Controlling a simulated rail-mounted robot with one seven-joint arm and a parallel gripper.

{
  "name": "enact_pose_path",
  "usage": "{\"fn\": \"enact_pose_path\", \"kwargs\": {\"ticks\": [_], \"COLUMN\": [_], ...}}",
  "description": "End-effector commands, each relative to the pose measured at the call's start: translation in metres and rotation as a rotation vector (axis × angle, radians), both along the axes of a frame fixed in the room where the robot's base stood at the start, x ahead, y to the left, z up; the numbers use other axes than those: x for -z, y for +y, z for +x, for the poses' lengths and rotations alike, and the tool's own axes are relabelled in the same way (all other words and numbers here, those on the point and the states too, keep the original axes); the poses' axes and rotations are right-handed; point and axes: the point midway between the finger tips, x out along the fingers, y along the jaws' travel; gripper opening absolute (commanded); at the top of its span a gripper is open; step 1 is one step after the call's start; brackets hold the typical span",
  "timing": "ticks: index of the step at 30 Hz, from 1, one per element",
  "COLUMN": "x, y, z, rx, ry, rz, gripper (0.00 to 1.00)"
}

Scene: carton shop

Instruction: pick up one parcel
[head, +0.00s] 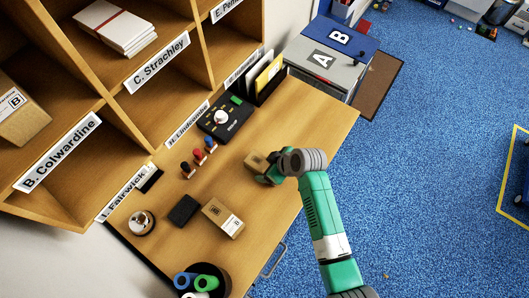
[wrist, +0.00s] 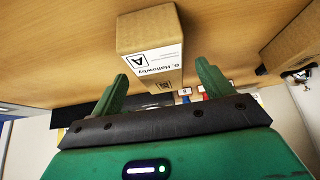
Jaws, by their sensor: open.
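A small brown parcel (head: 256,162) lies on the wooden desk, partly hidden by my gripper (head: 268,178). In the wrist view this parcel (wrist: 150,32) has a white label reading "G. Hallowby" and a boxed letter A. My gripper (wrist: 162,76) is open and its two green fingers point at the parcel, one toward each side; I cannot tell whether they touch it. A second brown parcel (head: 222,218) with a white label lies nearer the front left of the desk. Part of a brown parcel also shows at the right of the wrist view (wrist: 292,45).
A dark dial box (head: 226,118), several stamps (head: 198,157) and a black pad (head: 184,209) stand on the desk (head: 325,112). A pigeonhole shelf (head: 120,75) rises behind. Boxes marked A and B (head: 326,62) stand beyond the desk. The desk's right end is clear.

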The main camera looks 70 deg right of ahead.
Motion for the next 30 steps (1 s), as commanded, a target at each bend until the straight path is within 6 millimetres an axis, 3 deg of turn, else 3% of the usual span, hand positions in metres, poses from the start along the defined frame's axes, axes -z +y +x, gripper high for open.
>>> {"fn": "enact_pose_path", "kwargs": {"ticks": [6, 13, 14, 22, 30], "x": [0.026, 0.029, 0.029, 0.029, 0.027], "y": [-0.006, -0.006, -0.006, -0.006, -0.006], "z": [0.019, 0.021, 0.021, 0.021, 0.021], "rx": [0.0, 0.0, 0.0, 0.0, 0.001], "ry": [0.0, -0.001, 0.0, 0.0, -0.001], "rz": [-0.001, -0.002, -0.002, -0.002, -0.003], "gripper": [0.79, 0.79, 0.77, 0.27, 0.26]}}
